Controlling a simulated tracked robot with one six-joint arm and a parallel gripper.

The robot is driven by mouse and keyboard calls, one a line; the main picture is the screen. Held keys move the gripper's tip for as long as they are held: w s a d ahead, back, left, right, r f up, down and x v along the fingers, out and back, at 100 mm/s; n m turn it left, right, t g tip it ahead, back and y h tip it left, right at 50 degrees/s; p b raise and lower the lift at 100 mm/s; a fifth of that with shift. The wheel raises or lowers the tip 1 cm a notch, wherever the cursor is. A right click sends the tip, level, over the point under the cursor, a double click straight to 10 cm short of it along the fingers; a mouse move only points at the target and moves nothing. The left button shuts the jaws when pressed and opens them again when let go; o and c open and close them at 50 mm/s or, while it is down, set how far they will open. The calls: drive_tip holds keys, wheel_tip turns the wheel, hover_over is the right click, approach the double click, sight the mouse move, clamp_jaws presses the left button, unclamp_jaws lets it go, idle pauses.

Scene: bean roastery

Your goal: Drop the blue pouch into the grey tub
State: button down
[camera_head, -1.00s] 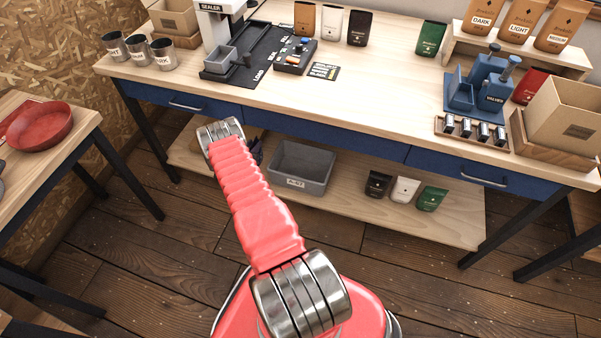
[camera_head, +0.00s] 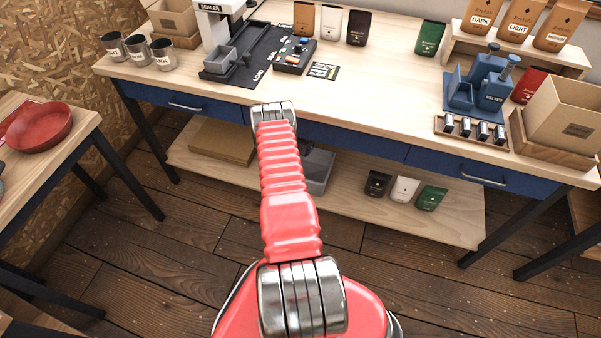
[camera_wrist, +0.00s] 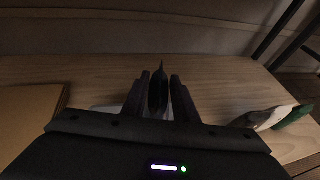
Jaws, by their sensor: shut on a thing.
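In the wrist view my gripper (camera_wrist: 159,79) is shut on a thin, upright pouch (camera_wrist: 158,97), seen edge-on. It looks almost black in the dim light, so its blue colour does not show clearly. The grey tub (camera_head: 319,172) stands on the lower shelf in the head view, mostly hidden behind my arm. In the wrist view a pale strip of the tub (camera_wrist: 103,110) shows below and beside my fingers, so the pouch is above or close to it. The exact height cannot be told. My gripper is hidden by my arm in the head view.
The blue-fronted tabletop (camera_head: 390,95) overhangs the shelf.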

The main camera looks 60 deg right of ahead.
drive_tip(key=shift+f, duration=0.1)
drive_tip(key=shift+f, duration=2.95)
drive_tip(key=c, duration=1.3)
unclamp_jaws()
drive_tip(key=shift+c, duration=0.2)
drive_tip(key=shift+a, duration=0.15)
drive_tip(key=v, duration=1.3)
drive_tip(key=shift+a, duration=0.3)
drive_tip(key=shift+r, duration=0.1)
